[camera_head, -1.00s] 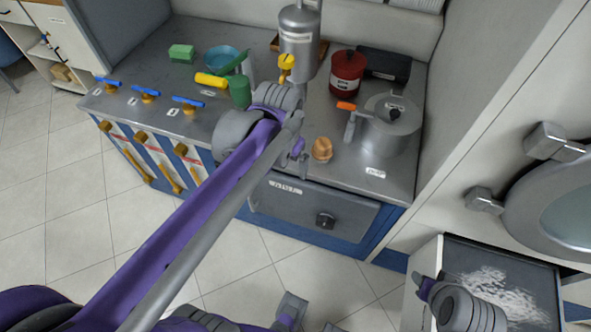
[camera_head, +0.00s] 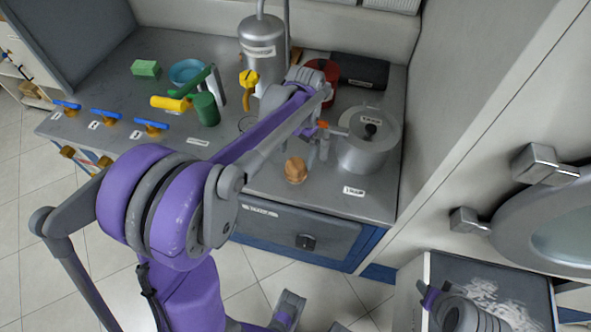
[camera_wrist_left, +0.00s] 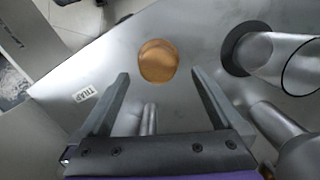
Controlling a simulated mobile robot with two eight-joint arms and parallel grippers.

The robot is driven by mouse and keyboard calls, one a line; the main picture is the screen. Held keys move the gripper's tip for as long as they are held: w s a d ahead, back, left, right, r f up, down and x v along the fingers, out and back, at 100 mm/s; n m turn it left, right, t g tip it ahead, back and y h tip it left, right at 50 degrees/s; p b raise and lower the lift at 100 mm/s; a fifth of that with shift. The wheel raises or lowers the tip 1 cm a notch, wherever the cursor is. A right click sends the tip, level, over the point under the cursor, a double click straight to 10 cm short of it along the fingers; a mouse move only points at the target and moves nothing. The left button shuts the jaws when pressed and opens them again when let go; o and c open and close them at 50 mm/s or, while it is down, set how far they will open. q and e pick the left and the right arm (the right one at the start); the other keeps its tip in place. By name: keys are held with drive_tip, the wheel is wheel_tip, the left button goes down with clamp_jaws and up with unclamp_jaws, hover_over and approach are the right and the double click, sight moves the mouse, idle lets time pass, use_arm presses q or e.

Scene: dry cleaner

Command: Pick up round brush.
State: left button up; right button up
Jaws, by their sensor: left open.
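The round brush, a small tan wooden dome (camera_head: 296,170), sits near the front edge of the steel counter, left of the lidded pot. In the left wrist view the brush (camera_wrist_left: 158,62) shows from above, between and slightly beyond the two fingertips. My left gripper (camera_wrist_left: 160,76) is open and empty, with a finger to each side of the brush and apart from it in the picture. In the head view the left gripper (camera_head: 320,148) is partly hidden by its own wrist, just right of and behind the brush. My right gripper's fingers are not visible.
A lidded steel pot (camera_head: 362,150) stands close on the right.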

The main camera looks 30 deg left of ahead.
sight(296, 164)
use_arm(q)
drive_tip(key=f, duration=0.2)
drive_tip(key=s+f, duration=0.1)
drive_tip(key=f, duration=0.1)
drive_tip(key=c, duration=1.5)
